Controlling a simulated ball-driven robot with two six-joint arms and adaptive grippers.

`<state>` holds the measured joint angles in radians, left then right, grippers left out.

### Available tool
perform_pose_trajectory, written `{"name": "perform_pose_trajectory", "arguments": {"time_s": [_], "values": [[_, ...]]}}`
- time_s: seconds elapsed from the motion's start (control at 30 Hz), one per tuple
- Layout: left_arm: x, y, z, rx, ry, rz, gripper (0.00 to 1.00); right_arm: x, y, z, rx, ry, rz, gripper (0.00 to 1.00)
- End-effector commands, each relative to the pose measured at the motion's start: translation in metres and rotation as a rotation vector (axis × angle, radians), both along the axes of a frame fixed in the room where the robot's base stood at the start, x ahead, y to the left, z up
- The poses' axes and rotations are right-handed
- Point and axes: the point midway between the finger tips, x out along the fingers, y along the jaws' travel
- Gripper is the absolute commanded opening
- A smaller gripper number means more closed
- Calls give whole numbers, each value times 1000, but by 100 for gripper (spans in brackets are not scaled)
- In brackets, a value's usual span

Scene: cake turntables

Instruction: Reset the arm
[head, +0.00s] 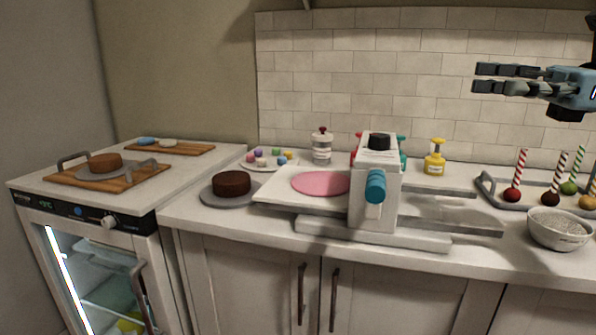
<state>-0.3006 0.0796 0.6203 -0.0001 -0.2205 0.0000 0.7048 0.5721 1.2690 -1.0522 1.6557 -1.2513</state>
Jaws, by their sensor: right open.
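My right gripper (478,78) is in the upper right of the head view. Its arm comes in from the right edge, and its fingers point left. The jaws are open, with nothing between them. It is raised in front of the tiled wall, above the counter and apart from everything on it. My left gripper and arm are not in the view.
The counter holds a white machine (362,205) with a pink disc (320,183), a chocolate cake (231,184) on a grey round plate, a yellow bottle (434,160), a bowl (558,230) and a tray (488,190) with several striped sticks. A glass-front cabinet (95,260) stands left.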

Motion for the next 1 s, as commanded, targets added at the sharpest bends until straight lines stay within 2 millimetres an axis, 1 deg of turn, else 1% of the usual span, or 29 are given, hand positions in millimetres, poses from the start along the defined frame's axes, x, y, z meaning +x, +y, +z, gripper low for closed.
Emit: {"name": "perform_pose_trajectory", "arguments": {"time_s": [0.03,0.23,0.37,0.47,0.5,0.57,0.67,0.7,0.77,0.8,0.87,0.9,0.97,1.0], "values": [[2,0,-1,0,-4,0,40,-1,0,-6,1,10,0,64],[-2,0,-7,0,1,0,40,-7,6,-41,12,64,9,64],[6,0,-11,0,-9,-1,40,-12,11,-68,26,110,16,64],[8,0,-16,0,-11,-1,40,-17,16,-95,44,160,22,64],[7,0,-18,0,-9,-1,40,-20,19,-110,60,188,24,64],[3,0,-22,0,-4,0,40,-25,23,-132,86,232,25,64],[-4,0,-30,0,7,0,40,-33,31,-175,161,329,4,64],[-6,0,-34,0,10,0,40,-35,34,-196,206,385,-17,64],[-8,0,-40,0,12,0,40,-39,38,-232,283,489,-62,64],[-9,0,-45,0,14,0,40,-42,40,-260,346,577,-105,64],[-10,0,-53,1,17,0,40,-47,41,-308,454,733,-189,64],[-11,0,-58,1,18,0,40,-51,39,-342,533,848,-257,64],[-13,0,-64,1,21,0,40,-59,35,-391,646,1016,-362,64],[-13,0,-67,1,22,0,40,-66,30,-423,719,1124,-433,64]]}}
